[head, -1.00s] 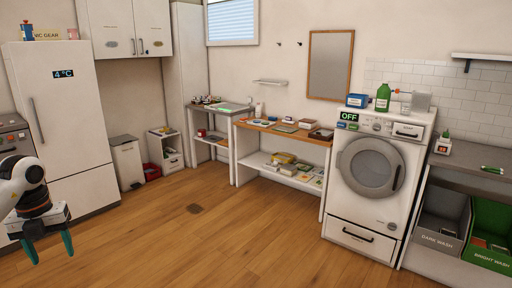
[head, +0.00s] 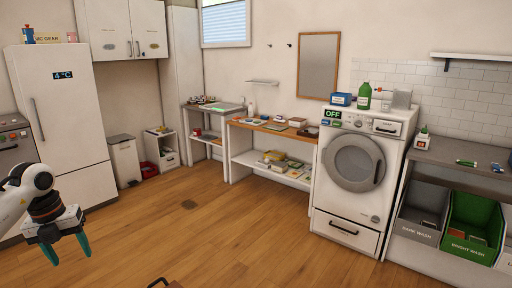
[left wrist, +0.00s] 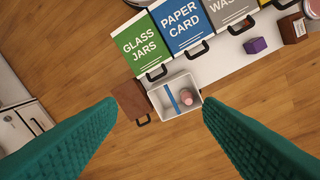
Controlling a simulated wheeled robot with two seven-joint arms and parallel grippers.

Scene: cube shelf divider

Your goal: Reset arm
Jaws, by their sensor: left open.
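My left gripper (head: 68,255) hangs at the lower left of the head view, with its green fingers pointing down and apart. It is open and empty, over the wooden floor and clear of the furniture. In the left wrist view its two green fingers spread wide (left wrist: 156,104), with nothing between their tips at finger height. Beyond them, further off, lies a white tray (left wrist: 165,112) with a blue divider strip (left wrist: 171,98) and a pinkish round item (left wrist: 186,96). My right gripper is not in view.
The left wrist view shows labelled bins, such as the green one (left wrist: 140,44), a brown box (left wrist: 131,100) and a purple cube (left wrist: 255,45). The head view shows a fridge (head: 62,110), a washer (head: 353,162) and a work table (head: 275,130). The middle floor (head: 215,235) is open.

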